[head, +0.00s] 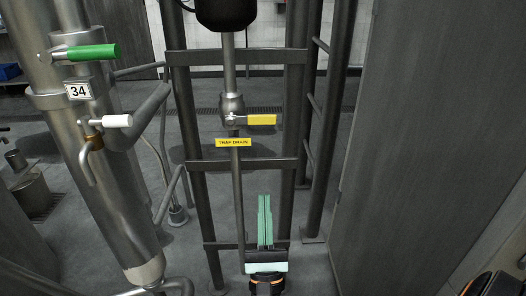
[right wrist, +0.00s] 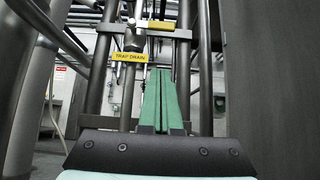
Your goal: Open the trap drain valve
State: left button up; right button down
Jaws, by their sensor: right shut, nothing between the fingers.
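The trap drain valve has a yellow lever handle (head: 262,120) that points right, level, across a vertical pipe. Its grey metal body (head: 232,108) sits on that pipe. A yellow label reading TRAP DRAIN (head: 233,142) is just below it. In the right wrist view the yellow handle (right wrist: 161,25) and the label (right wrist: 130,57) show ahead, above the fingertips. My right gripper (head: 265,200) is below the handle and apart from it, its green fingers shut together with nothing between them. The right gripper (right wrist: 165,72) also shows in the wrist view, pointing toward the valve. My left gripper is not in view.
A dark frame with crossbars (head: 240,56) stands around the drain pipe. At the left are a steel column with a tag 34 (head: 78,92), a green lever (head: 93,52) and a white-handled tap (head: 117,121). A grey panel (head: 425,120) stands close at the right.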

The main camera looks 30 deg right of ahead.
aim_at(251, 120)
jog(key=s+a+r+p+x, duration=0.1)
jog(key=r+p+x, duration=0.1)
jog(key=x, duration=1)
jog(key=shift+r, duration=0.25)
jog(key=shift+s+d, duration=0.1)
